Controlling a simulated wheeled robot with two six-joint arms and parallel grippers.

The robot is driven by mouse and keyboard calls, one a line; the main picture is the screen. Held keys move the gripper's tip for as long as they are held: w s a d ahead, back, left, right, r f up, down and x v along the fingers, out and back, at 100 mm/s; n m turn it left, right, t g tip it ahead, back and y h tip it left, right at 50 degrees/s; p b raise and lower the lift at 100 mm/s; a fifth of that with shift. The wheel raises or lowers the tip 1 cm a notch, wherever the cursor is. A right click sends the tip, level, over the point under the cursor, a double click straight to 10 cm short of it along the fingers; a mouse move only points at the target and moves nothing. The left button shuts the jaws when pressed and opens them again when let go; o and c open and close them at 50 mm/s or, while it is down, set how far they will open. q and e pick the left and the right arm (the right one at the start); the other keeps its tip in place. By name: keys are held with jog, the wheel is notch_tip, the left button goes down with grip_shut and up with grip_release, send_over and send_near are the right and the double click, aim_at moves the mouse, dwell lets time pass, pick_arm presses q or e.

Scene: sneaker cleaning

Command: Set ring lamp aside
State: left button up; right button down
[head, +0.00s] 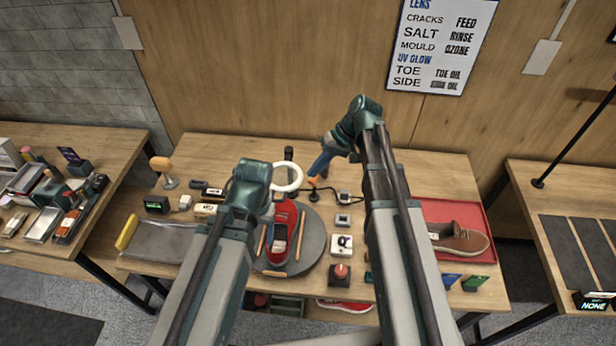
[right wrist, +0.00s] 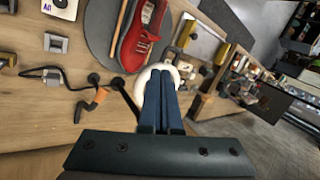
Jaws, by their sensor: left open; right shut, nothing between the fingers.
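The ring lamp (head: 298,180) has a white ring and stands near the back middle of the table, just behind a grey round turntable (head: 312,240). My right gripper (head: 316,172) is shut and empty, close to the right of the ring. In the right wrist view its blue fingers (right wrist: 160,95) overlap the white ring (right wrist: 146,76); I cannot tell whether they touch it. My left gripper (head: 268,214) is open, low over the left part of the turntable, mostly hidden behind my own wrist. A red sneaker (head: 279,245) lies on the turntable.
A brown shoe (head: 462,239) sits in a red tray (head: 440,209) at the right. Small boxes and a wooden-topped brush (head: 161,166) stand at the left. The back right of the table looks clear.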

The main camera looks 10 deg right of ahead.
jog(key=b, duration=0.7)
send_near(282, 200)
notch_tip(282, 200, down, 4)
jog(key=shift+s+a+f+b, duration=0.1)
jog(key=shift+a+f+b, duration=0.15)
jog(key=shift+a, duration=0.55)
jog(key=shift+a+f+b, duration=0.15)
jog(key=shift+a+f, duration=0.25)
jog(key=shift+a, duration=0.35)
jog(key=shift+a, duration=0.1)
